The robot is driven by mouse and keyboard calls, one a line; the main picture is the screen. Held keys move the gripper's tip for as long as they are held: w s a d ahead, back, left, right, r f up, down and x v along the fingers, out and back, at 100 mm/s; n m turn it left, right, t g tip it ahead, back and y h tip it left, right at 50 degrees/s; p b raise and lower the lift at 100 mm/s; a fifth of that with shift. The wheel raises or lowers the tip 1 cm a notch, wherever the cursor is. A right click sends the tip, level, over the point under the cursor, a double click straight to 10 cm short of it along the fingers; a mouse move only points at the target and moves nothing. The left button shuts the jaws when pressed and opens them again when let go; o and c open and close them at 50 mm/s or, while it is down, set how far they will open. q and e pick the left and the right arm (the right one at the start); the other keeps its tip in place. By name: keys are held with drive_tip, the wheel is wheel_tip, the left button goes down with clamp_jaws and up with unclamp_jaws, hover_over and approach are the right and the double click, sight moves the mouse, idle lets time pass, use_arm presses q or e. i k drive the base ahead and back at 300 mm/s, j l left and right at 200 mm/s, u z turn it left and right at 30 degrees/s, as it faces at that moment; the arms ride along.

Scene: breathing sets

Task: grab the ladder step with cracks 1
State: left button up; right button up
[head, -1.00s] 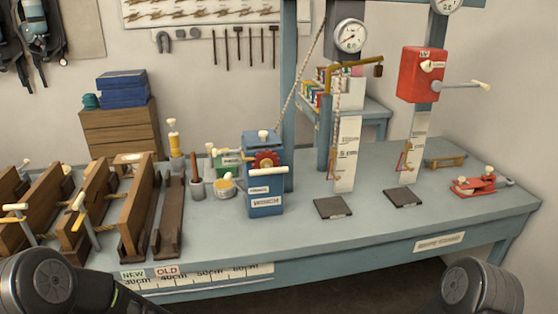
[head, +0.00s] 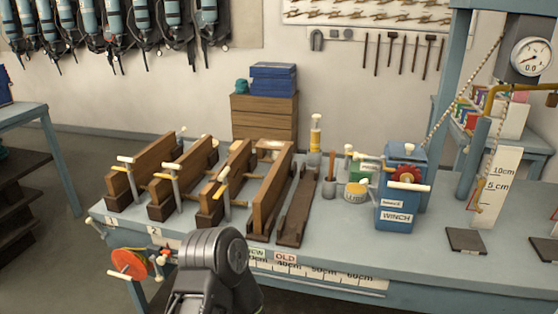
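Several dark wooden ladder steps stand on edge in holders on the blue-grey bench. One step (head: 140,178) is at the far left, another (head: 183,172) is beside it, and a third (head: 230,172) is further right. A longer plank (head: 272,190) stands to their right. An empty-looking dark holder (head: 298,205) lies beside that plank. Cracks are too small to tell on any step. An arm link of mine is at the bottom, in front of the bench. Neither gripper shows.
The bench front edge carries a ruler strip (head: 335,277) with NEW and OLD tags. A red wheel with pale handles (head: 130,263) juts out at the bench's left front corner. A blue winch (head: 397,205) stands right of the planks. Floor is free at the left.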

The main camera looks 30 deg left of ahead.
sight(238, 162)
drive_tip(key=u, duration=1.25)
